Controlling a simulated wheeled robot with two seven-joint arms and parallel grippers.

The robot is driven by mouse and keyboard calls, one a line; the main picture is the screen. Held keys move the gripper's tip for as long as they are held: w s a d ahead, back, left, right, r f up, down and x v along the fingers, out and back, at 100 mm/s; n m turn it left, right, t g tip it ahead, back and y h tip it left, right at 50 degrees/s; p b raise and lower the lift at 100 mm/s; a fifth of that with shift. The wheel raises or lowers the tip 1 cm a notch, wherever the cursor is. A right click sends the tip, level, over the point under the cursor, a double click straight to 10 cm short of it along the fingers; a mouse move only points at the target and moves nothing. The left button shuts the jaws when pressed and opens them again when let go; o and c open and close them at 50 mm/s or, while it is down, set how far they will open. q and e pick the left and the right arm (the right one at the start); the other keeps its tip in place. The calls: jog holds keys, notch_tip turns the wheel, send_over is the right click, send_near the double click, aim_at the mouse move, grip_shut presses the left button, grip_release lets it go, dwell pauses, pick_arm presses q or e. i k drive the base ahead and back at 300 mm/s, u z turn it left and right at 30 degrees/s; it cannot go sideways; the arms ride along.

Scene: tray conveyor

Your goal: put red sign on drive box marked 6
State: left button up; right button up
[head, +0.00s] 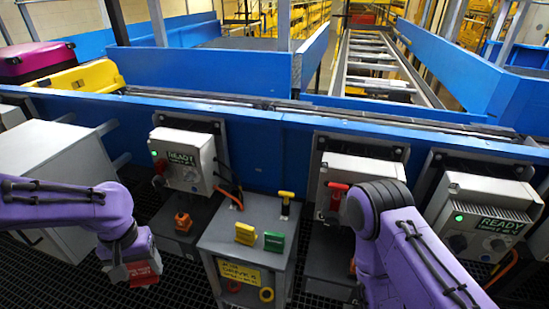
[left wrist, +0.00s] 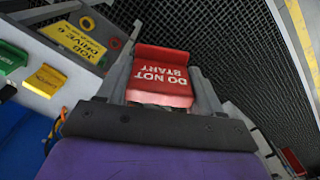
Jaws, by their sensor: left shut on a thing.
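The red sign (head: 143,274) hangs low at the left in the head view, in my left gripper (head: 133,258). In the left wrist view the sign (left wrist: 160,72) reads "DO NOT START", upside down, between the two fingers of the gripper (left wrist: 162,85). Three drive boxes show along the blue conveyor side: a left one (head: 183,150) with a green light and READY display, a middle one (head: 362,168) partly behind my right arm, and a right one (head: 490,200) with a green light and READY display. I cannot read a 6 on any of them. My right gripper is out of view.
A grey stand (head: 235,225) in front carries yellow (head: 245,233) and green (head: 274,242) tags and a yellow "JOB DRIVE 6" label (head: 239,273). A pale cabinet (head: 62,160) stands at the left. Pink (head: 35,60) and yellow (head: 85,77) cases lie on the conveyor.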

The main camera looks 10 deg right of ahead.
aim_at(361, 165)
jog(key=u, duration=1.75)
jog(key=k, duration=0.65)
jog(key=z, duration=2.35)
